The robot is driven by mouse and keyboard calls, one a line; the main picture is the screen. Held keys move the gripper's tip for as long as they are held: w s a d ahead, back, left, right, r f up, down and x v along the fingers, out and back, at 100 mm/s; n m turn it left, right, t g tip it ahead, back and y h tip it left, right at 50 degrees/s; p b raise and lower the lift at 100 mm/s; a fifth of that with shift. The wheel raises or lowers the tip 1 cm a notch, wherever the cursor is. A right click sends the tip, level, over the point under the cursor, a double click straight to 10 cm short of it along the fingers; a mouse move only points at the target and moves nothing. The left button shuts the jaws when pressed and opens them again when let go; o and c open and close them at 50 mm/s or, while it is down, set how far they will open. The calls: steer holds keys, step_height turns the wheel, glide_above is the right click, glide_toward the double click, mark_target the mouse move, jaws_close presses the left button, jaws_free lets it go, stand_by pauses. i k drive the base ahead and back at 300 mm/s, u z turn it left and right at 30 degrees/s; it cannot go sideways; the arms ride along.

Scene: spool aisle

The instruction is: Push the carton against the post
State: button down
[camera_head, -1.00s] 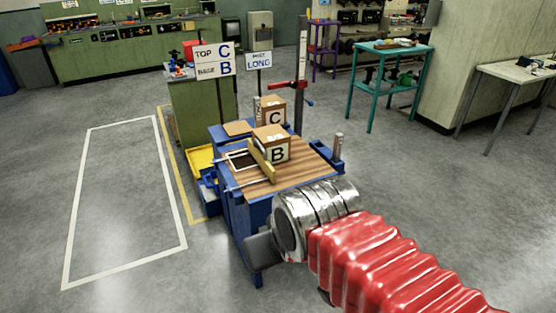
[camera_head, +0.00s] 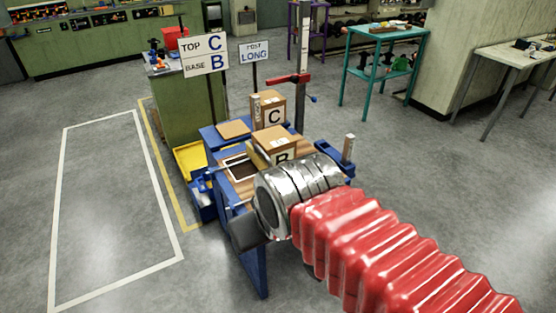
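Carton B (camera_head: 274,143), brown with a white label, sits on the wood-topped blue bench, its lower front hidden by my arm. Carton C (camera_head: 270,106) stands just behind it. A short upright post (camera_head: 255,108) is close to the left side of carton C; I cannot tell whether they touch. Another short post (camera_head: 348,149) stands at the bench's right corner. My arm's silver end (camera_head: 300,193) lies over the near part of the bench. The fingers of my gripper are hidden, so their opening cannot be seen.
A sign (camera_head: 206,53) reads TOP C, BASE B; another (camera_head: 254,53) reads POST LONG. A tall column (camera_head: 303,40) with a red arm (camera_head: 290,79) rises behind the cartons. A yellow bin (camera_head: 190,158) is left of the bench. Marked floor at left is clear.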

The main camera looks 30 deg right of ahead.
mark_target(280, 145)
steer(key=i, duration=0.95)
